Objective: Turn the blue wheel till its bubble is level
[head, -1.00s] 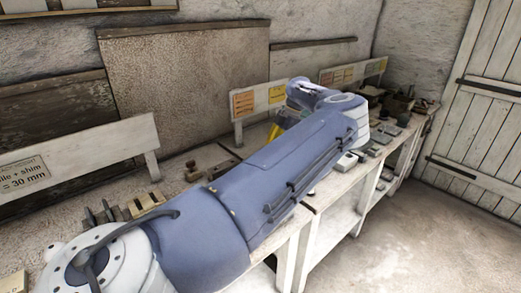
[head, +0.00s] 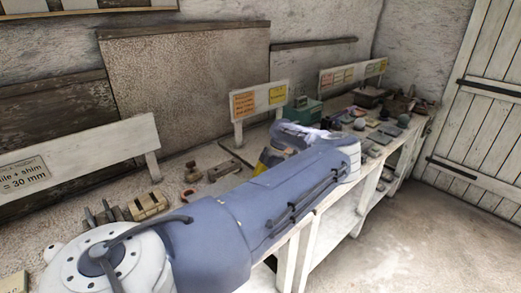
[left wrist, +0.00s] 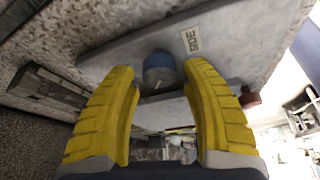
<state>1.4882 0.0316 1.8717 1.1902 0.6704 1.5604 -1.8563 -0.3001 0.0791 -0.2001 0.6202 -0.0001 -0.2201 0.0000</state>
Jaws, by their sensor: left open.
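A blue wheel (left wrist: 159,66) shows in the left wrist view, on a pale grey plate (left wrist: 120,49). My left gripper (left wrist: 160,80) has its two yellow fingers spread, one on each side of the wheel in that view. I cannot tell whether either finger touches it. In the head view only a bit of yellow finger (head: 268,160) shows behind my own arm, which hides the wheel there. I cannot make out the bubble in either view. My right gripper is not in view.
A small label (left wrist: 190,40) sits on the plate near the wheel, and a red knob (left wrist: 250,97) is to the right. A signboard with orange and yellow cards (head: 258,103), a green box (head: 303,110) and several small blocks stand along the bench. Open floor (head: 410,235) lies right.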

